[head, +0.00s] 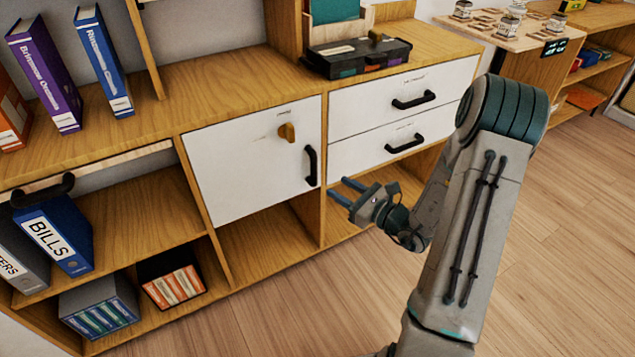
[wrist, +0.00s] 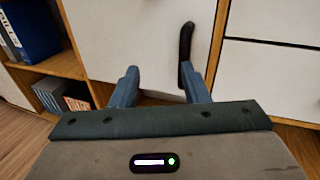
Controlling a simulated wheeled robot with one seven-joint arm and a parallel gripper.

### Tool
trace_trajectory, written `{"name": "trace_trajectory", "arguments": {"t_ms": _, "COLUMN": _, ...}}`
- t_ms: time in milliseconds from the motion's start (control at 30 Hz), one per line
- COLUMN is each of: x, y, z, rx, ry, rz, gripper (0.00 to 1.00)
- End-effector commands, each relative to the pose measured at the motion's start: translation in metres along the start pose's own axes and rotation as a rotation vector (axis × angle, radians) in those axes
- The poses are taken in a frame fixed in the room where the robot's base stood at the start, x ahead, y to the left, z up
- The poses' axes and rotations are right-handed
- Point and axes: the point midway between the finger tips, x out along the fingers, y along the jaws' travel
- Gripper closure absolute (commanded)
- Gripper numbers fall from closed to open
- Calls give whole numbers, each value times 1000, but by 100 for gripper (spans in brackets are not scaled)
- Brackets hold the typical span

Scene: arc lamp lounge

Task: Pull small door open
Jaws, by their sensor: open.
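The small white door (head: 250,168) is shut in the wooden shelf unit, left of the two drawers. Its black vertical handle (head: 311,166) sits near its right edge, with a wooden knob-like piece (head: 286,132) above it. My gripper (head: 340,191) is open and empty, with its blue fingers pointing at the unit, to the right of the handle and a little below it in the head view. In the wrist view the handle (wrist: 186,55) stands ahead of my right finger, and the door (wrist: 140,45) fills the middle. The fingers appear apart from the handle.
Two white drawers with black handles (head: 413,100) are right of the door. A dark box (head: 358,57) sits on the top. Binders (head: 55,235) and boxes stand on the left shelves. The wooden floor (head: 290,300) in front is clear.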

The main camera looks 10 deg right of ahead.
Motion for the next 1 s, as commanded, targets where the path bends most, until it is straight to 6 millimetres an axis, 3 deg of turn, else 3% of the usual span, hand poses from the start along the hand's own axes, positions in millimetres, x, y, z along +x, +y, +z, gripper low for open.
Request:
{"name": "trace_trajectory", "arguments": {"t_ms": 33, "x": -4, "y": -10, "z": -18, "rx": 27, "ry": -6, "rz": -48, "gripper": 59}}
{"name": "trace_trajectory", "arguments": {"t_ms": 100, "x": -6, "y": -18, "z": -27, "rx": 48, "ry": -11, "rz": -93, "gripper": 59}}
{"name": "trace_trajectory", "arguments": {"t_ms": 267, "x": -2, "y": -26, "z": -33, "rx": 64, "ry": -14, "rz": -129, "gripper": 59}}
{"name": "trace_trajectory", "arguments": {"t_ms": 800, "x": 100, "y": -38, "z": -32, "rx": 61, "ry": -15, "rz": -125, "gripper": 59}}
{"name": "trace_trajectory", "arguments": {"t_ms": 1000, "x": 123, "y": -41, "z": -31, "rx": 63, "ry": -13, "rz": -126, "gripper": 59}}
